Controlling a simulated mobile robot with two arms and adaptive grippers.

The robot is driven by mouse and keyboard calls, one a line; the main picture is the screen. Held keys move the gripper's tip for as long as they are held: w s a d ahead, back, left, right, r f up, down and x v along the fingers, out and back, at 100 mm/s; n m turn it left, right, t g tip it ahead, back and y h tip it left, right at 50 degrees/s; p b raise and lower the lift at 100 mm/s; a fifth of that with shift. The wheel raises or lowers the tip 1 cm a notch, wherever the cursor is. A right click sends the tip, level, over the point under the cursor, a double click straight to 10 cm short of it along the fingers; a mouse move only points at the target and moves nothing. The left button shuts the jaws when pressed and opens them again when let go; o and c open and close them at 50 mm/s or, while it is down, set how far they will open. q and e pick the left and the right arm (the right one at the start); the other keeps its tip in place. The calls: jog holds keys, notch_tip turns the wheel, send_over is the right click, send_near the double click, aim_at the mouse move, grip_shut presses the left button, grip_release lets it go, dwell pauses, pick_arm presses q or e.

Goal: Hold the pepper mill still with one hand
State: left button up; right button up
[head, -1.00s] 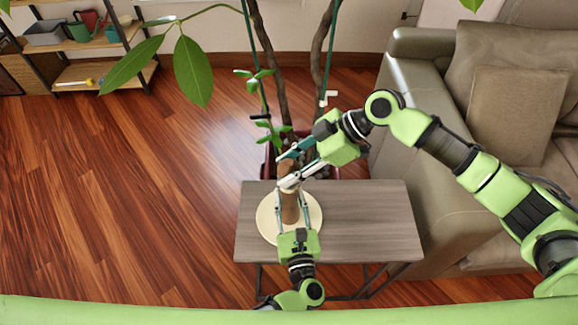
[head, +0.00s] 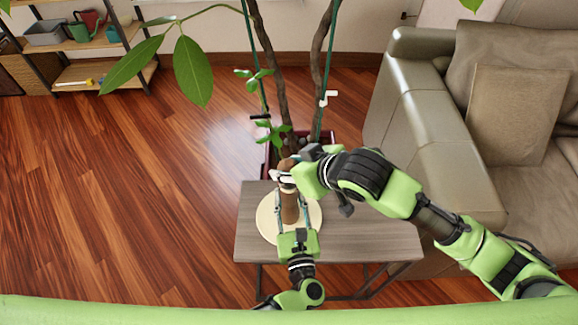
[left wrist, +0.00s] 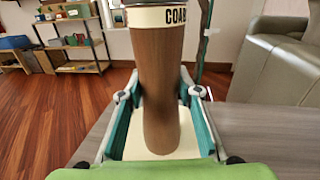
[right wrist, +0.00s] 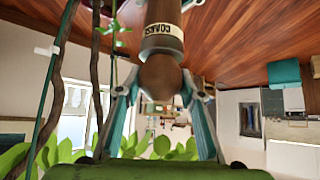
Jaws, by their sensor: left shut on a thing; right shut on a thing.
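The brown wooden pepper mill (head: 289,208) stands upright on a round cream board (head: 266,222). It shows large in the left wrist view (left wrist: 157,85), with a cream band of dark lettering. My left gripper (head: 291,212) is shut on its lower body from the front. My right gripper (head: 284,178) comes in from the right and is shut on the mill's top. In the right wrist view, its fingers flank the rounded knob (right wrist: 160,75) above the band. The right hand partly hides the mill's upper part in the head view.
The board lies on a small grey wooden table (head: 370,238), clear on its right side. A potted plant (head: 272,95) rises just behind it, and a beige sofa (head: 425,110) stands to the right. Open wooden floor (head: 130,190) lies to the left, with a shelf (head: 100,60) beyond.

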jog(key=m+h, duration=0.1)
jog(key=m, duration=0.1)
jog(key=m+t+h, duration=0.1)
jog(key=m+h, duration=0.1)
jog(key=shift+s+a+f+m+t, duration=0.2)
jog(key=shift+m+t, duration=0.1)
jog(key=shift+w+d+m+h, duration=0.1)
jog(key=shift+d+m+h, duration=0.1)
jog(key=shift+m+h, duration=1.85)
jog(key=shift+m, duration=0.35)
jog(key=shift+f+y, duration=0.1)
jog(key=shift+y, duration=0.15)
jog(key=o, duration=1.1)
jog(key=shift+r, duration=0.3)
jog(key=v, duration=0.7)
jog(key=shift+s, duration=0.25)
